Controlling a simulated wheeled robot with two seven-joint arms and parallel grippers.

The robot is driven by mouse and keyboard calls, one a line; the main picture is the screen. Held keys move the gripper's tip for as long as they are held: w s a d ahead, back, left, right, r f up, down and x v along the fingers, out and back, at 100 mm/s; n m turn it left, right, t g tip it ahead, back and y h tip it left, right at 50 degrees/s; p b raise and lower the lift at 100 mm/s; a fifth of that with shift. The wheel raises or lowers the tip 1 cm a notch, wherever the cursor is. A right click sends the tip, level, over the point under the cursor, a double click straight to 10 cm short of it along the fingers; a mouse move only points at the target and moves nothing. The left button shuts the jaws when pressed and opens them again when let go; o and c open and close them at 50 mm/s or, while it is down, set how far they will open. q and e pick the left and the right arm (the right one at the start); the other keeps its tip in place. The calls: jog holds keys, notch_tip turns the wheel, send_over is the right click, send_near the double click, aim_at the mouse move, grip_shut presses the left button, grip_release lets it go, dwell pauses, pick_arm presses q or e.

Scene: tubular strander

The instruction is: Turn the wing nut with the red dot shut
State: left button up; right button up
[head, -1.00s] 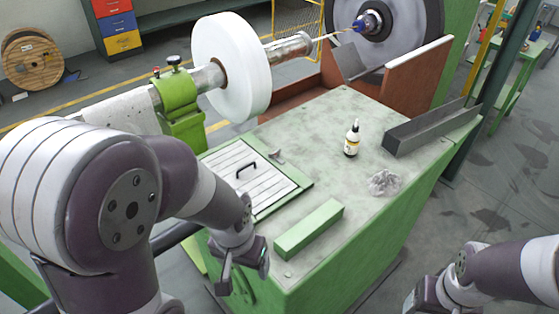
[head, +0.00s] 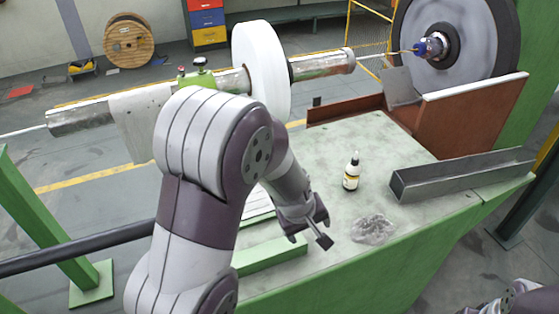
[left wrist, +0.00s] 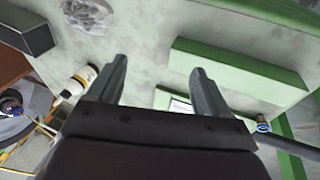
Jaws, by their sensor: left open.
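I cannot make out a wing nut with a red dot for certain. On the green clamp (head: 229,81) around the shaft stand a small red-topped knob (head: 181,72) and a dark knob (head: 199,62), too small to read as wing nuts. My left gripper (head: 309,236) is open and empty above the bench, between the green block (head: 270,256) and the crumpled clear wrap (head: 373,229). In the left wrist view its two fingers (left wrist: 160,68) are apart with nothing between them. My left arm hides most of the slatted lid. Only part of my right arm shows at the bottom right.
A small bottle (head: 351,172) stands on the bench (head: 400,150), with a grey steel channel (head: 460,175) at the right. A white reel (head: 262,70) sits on the shaft (head: 85,118). A large wheel (head: 455,40) stands behind. The bench's middle is mostly clear.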

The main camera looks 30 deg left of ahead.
pick_arm(q)
jog(key=w+a+n+t+y, duration=0.2)
jog(key=w+a+n, duration=0.2)
jog(key=w+n, duration=0.45)
jog(key=w+a+n+t+y, duration=0.2)
jog(key=w+a+n, duration=0.3)
jog(key=n, duration=0.6)
jog(key=w+a+f+n+y+p, duration=0.1)
jog(key=w+a+f+n, duration=0.1)
jog(key=a+n, duration=0.2)
jog(key=w+a+f+n+g+y+p, duration=0.1)
jog(key=w+a+f+n, duration=0.2)
jog(key=n, duration=0.4)
jog(key=w+a+f+n+g+y+p, duration=0.1)
jog(key=w+a+f+n, duration=0.1)
jog(key=a+n, duration=0.4)
jog(key=shift+w+f+y+p, duration=0.35)
jog(key=shift+f+y, duration=0.05)
jog(key=shift+f, duration=0.05)
jog(key=shift+w+a+f, duration=0.25)
jog(key=shift+f, duration=0.15)
pick_arm(e)
jog(key=shift+s+a+r, duration=0.15)
jog(key=shift+r, duration=0.95)
jog(key=shift+s+a+r, duration=0.15)
jog(key=shift+r, duration=0.9)
pick_arm(q)
jog(key=shift+c, duration=0.4)
